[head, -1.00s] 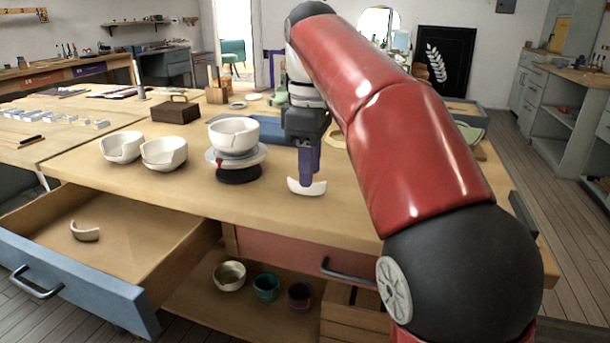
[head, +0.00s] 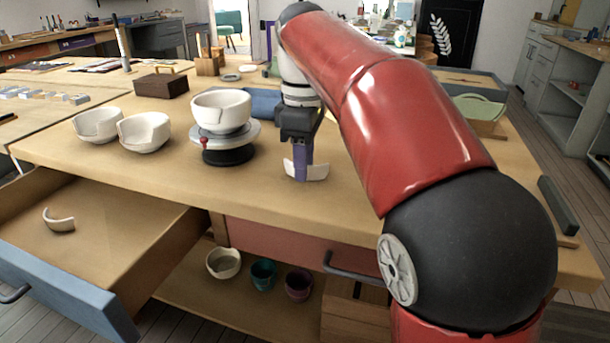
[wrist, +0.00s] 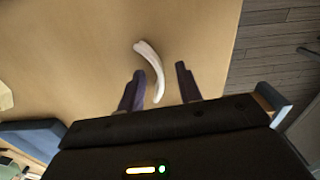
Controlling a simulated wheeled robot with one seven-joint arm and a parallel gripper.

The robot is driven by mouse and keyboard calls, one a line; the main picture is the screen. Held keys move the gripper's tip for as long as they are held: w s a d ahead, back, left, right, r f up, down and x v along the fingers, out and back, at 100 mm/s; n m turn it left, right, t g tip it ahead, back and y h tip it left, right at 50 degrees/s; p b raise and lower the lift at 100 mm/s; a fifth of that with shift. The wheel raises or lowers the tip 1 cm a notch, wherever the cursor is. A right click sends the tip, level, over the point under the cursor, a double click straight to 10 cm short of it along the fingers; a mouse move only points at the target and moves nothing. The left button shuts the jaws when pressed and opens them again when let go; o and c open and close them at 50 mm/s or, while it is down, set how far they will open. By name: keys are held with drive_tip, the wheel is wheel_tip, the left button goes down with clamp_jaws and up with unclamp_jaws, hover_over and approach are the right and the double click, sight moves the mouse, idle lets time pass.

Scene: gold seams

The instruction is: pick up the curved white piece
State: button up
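A curved white piece (head: 316,171) stands on the tabletop near its front edge. In the wrist view the curved white piece (wrist: 151,68) runs lengthwise, its near end between the two fingers and its far end beyond them. My gripper (head: 299,175) is at the piece, its purple fingers pointing down and hiding part of it. In the wrist view my gripper (wrist: 158,82) is open, with a gap on both sides of the piece. A second curved white piece (head: 59,220) lies in the open drawer at the left.
A white bowl (head: 221,110) stands on a small turntable (head: 228,153) left of my gripper. Two notched white bowls (head: 97,124) (head: 144,132) stand further left. A wooden box (head: 161,85) is behind. The open drawer (head: 70,290) juts out at front left.

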drive_tip(key=shift+f, duration=0.3)
clamp_jaws()
drive_tip(key=shift+r, duration=0.15)
